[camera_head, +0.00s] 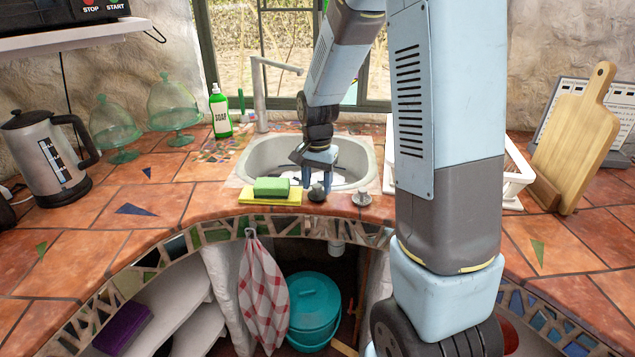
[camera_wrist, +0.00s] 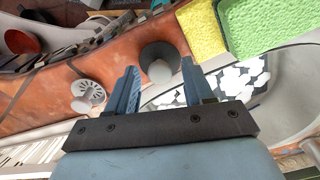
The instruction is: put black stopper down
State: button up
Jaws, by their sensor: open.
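The black stopper (camera_head: 317,193) stands on the tiled counter at the front rim of the sink, just right of the green sponge. In the wrist view it shows as a dark disc with a pale knob (camera_wrist: 160,62), beyond and between my fingertips. My gripper (camera_head: 318,170) is over the front part of the sink, close to the stopper. Its two blue fingers (camera_wrist: 160,85) are apart with nothing held between them. I cannot tell whether a finger touches the stopper.
A metal strainer plug (camera_head: 362,197) sits right of the stopper. A green sponge (camera_head: 271,187) lies on a yellow cloth (camera_head: 268,200) to the left. The sink (camera_head: 255,160) is behind them. A white dish rack (camera_head: 515,175) stands at the right. The counter's front edge is close.

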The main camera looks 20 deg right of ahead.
aim_at(317, 185)
notch_tip(317, 185, up, 11)
jog(key=s+r+n+t, duration=0.2)
jog(key=s+r+n, duration=0.2)
jog(key=s, duration=0.8)
jog(key=s+d+r+n+t, duration=0.1)
jog(key=s+r+n+t, duration=0.2)
jog(key=s+r, duration=0.4)
jog(key=s+n, duration=0.1)
jog(key=s, duration=0.3)
jog(key=shift+s+d+t, duration=0.2)
jog(key=shift+s+t, duration=0.1)
jog(key=shift+s, duration=0.05)
